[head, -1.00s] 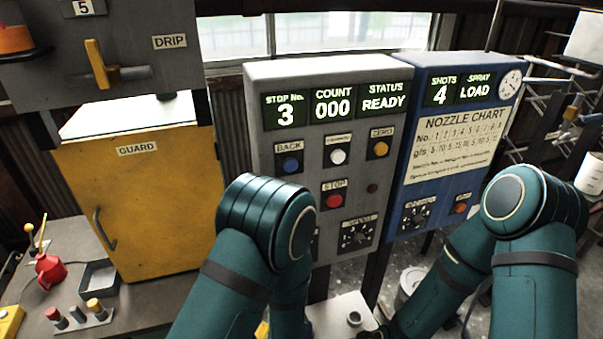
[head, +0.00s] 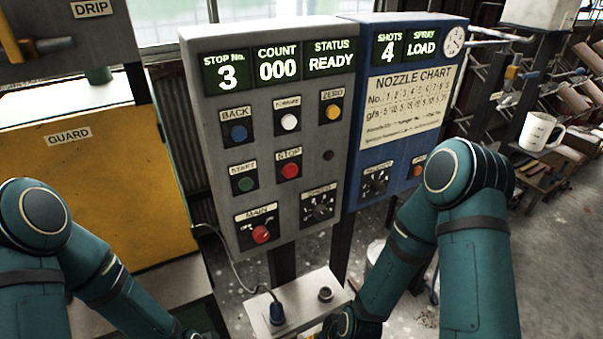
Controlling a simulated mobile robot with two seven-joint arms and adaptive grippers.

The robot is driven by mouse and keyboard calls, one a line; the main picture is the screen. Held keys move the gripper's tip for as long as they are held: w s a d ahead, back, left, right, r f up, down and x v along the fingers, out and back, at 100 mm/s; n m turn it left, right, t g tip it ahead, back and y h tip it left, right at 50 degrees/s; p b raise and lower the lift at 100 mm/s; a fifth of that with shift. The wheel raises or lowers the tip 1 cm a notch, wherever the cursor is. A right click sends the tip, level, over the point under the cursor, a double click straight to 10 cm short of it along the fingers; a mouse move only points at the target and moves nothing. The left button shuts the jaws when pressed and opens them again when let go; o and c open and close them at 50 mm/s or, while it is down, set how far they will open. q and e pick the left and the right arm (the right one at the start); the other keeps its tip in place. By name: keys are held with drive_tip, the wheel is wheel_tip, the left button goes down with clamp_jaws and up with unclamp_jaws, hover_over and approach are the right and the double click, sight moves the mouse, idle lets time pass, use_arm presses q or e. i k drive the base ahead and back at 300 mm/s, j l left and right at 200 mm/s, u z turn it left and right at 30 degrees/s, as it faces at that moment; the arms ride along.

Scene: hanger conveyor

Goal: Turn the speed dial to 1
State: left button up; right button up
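The speed dial (head: 319,208) is a black knob with a ring of small white marks, low on the right of the grey control panel (head: 290,130). Its label above is blurred, and the setting it points to is too small to read. Neither arm touches the dial. My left arm runs down at the left and leaves the picture at the bottom edge. My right arm passes in front of the blue panel's lower right and reaches down to the bottom edge, right of the grey panel's foot.
Near the dial are a red main knob (head: 261,234), a green start button (head: 246,184) and a red stop button (head: 290,171). The blue panel (head: 405,110) has a similar dial (head: 375,182). A white box (head: 300,300) with a plug stands below. A mug (head: 538,131) is at right.

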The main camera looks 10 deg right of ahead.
sight(320, 212)
drive_tip(key=u, duration=0.2)
drive_tip(key=l+u, duration=0.75)
drive_tip(key=k+l+u, duration=0.15)
drive_tip(key=l, duration=0.35)
drive_tip(key=l+u, duration=0.1)
drive_tip(key=l, duration=0.45)
drive_tip(key=k+l, duration=0.1)
drive_tip(key=l, duration=0.25)
drive_tip(key=k+l, duration=0.1)
drive_tip(key=l, duration=0.65)
drive_tip(key=k+l, duration=0.15)
drive_tip(key=l, duration=0.25)
drive_tip(key=u, duration=0.05)
